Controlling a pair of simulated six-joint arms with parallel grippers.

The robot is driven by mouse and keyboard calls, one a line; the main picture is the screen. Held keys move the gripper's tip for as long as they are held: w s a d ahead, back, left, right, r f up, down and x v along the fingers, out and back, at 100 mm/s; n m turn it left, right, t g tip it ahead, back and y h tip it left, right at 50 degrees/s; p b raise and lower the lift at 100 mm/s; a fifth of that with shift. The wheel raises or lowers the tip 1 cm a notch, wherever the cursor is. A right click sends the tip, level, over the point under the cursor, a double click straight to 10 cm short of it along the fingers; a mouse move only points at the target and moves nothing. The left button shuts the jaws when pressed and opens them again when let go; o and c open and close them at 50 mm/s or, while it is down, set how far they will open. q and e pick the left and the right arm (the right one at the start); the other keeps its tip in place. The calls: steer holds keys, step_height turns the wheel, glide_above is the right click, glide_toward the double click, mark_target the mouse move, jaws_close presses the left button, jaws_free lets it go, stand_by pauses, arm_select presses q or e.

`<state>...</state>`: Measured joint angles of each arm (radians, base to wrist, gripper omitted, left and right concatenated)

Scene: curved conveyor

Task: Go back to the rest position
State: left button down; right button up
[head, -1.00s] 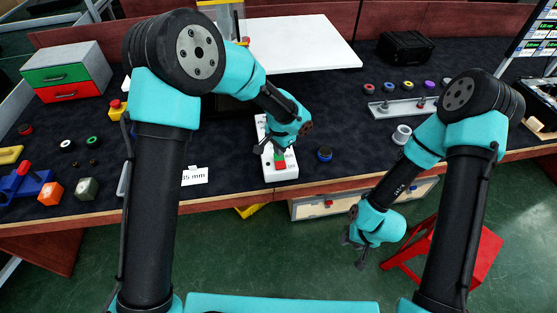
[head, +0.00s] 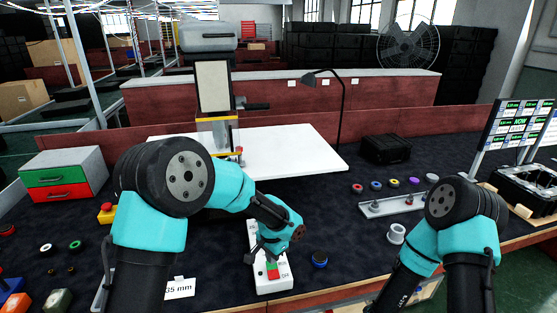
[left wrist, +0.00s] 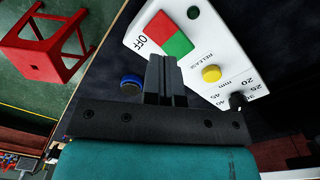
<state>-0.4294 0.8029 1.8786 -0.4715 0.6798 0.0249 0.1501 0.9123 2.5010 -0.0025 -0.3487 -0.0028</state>
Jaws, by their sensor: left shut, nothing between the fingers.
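My left gripper (head: 262,253) is over the white control box (head: 274,283) near the table's front edge. In the left wrist view its shut, empty fingers (left wrist: 164,72) point at the box, beside the red and green switch (left wrist: 169,34). The box also carries a yellow button (left wrist: 211,73) and a black knob (left wrist: 237,101). Whether the fingertips touch the box I cannot tell. My right arm comes down at the right of the head view, and its gripper is out of the frame.
A blue-ringed button (head: 319,259) lies right of the box. A drawer unit (head: 63,173) stands at the left. A red stool (left wrist: 48,45) is on the floor.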

arm_select(q)
steer(key=s+a+f+n, duration=0.1)
steer(key=s+f, duration=0.1)
steer(key=f, duration=0.1)
steer(key=s+a+f+n+g+h, duration=0.1)
steer(key=s+f, duration=0.2)
steer(key=f, duration=0.1)
steer(key=s+a+f+n+h, duration=0.1)
steer(key=s+a+f, duration=0.1)
steer(key=s+f, duration=0.1)
steer(key=shift+f, duration=0.15)
steer(key=s+a+f+n+t, duration=0.1)
steer(key=s+a+f+n, duration=0.3)
steer(key=s+a, duration=0.3)
steer(key=s+a+f+n+t+h, duration=0.1)
steer(key=s+a+f+n, duration=0.3)
steer(key=s+a, duration=0.4)
steer(key=shift+a+f+h, duration=0.3)
steer(key=shift+a+f, duration=0.15)
steer(key=shift+f, duration=0.35)
